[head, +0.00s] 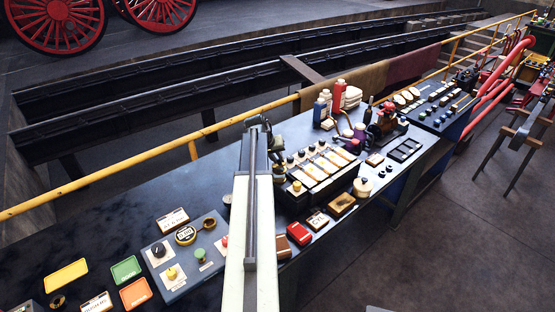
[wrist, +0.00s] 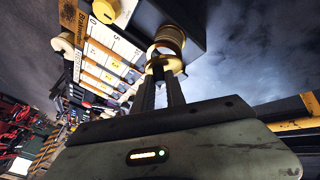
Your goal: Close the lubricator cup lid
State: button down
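In the wrist view, a brass cup (wrist: 170,38) stands at the corner of a dark box. A brass, ring-like piece, which looks like its lid (wrist: 158,66), sits just below it in the picture, at my fingertips. My gripper (wrist: 164,76) has its two dark fingers parted, with a gap between them. The fingertips overlap the brass piece in the picture; I cannot tell whether they touch it. In the head view my gripper (head: 268,140) is at the left end of the box, and my arm and gripper hide the cup.
The box with pale panels (head: 320,165) has knobs along its edge; a yellow knob (wrist: 105,10) is near the cup. Bottles (head: 339,97), a red block (head: 299,233) and a control panel (head: 185,255) crowd the bench. A yellow rail (head: 120,172) runs behind it.

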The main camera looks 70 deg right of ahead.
aim_at(282, 166)
jog(key=shift+s+a+f+m+t+h+b, duration=0.3)
jog(key=shift+s+a+f+t+h+b, duration=0.3)
jog(key=shift+s+f+t+b, duration=0.4)
jog(key=b, duration=0.1)
jog(key=t+h+b, duration=0.1)
jog(key=b, duration=0.1)
jog(key=shift+a+f+m, duration=0.2)
jog(key=shift+f+m, duration=0.05)
jog(key=shift+m, duration=0.05)
jog(key=shift+s+t, duration=0.1)
jog(key=shift+t, duration=0.3)
jog(key=shift+d+r+h, duration=0.1)
jog(key=shift+r+h, duration=0.15)
jog(key=shift+h, duration=0.05)
jog(key=c, duration=1.4)
grip_release()
jog(key=shift+o, duration=0.2)
jog(key=w+p+v, duration=0.1)
jog(key=p+v, duration=0.4)
jog(key=v, duration=0.2)
jog(key=shift+s+a+r+p, duration=0.25)
jog(key=shift+s+r+p, duration=0.05)
jog(key=shift+s, duration=0.2)
